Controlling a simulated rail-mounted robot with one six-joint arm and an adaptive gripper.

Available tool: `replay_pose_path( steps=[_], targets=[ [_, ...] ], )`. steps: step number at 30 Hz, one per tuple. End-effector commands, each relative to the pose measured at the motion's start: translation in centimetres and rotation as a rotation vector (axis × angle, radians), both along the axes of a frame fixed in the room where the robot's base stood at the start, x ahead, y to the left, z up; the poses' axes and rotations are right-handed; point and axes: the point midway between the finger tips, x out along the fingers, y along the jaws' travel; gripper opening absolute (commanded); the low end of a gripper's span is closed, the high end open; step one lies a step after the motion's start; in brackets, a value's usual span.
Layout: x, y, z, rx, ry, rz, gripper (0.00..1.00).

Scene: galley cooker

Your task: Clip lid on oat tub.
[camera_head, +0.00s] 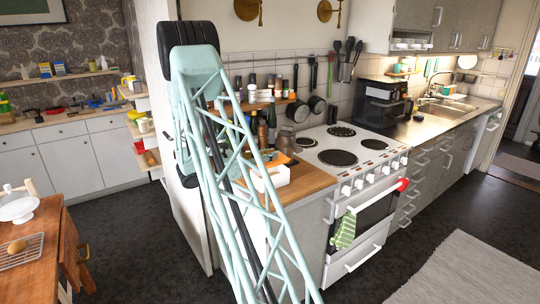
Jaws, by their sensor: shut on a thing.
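My pale green lattice arm rises through the middle of the head view, with a black joint at its top. My gripper cannot be made out; the arm hides part of the counter behind it. A small white box-shaped container (270,180) is on the wooden counter (308,182) just right of the arm, with something orange at its top. I cannot tell whether it is the oat tub. I cannot pick out the lid with certainty.
Right of the counter is a white cooker (368,178) with dark hotplates and a green striped towel (344,231) on its front. Bottles and jars crowd the counter's back. A wooden table (35,250) is at lower left. Dark floor lies open between.

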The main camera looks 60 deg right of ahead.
Motion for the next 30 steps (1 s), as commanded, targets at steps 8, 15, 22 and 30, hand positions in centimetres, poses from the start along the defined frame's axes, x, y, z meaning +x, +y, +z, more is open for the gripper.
replay_pose_path(
  steps=[8,15,22,30],
  targets=[
    [0.0,0.0,-0.6,0.0,0.0,0.0,0.02],
    [0.0,0.0,-1.0,0.0,0.0,0.0,0.02],
    [0.0,0.0,-1.4,0.0,0.0,0.0,0.02],
    [0.0,0.0,-1.9,0.0,0.0,0.0,0.02]
  ],
)
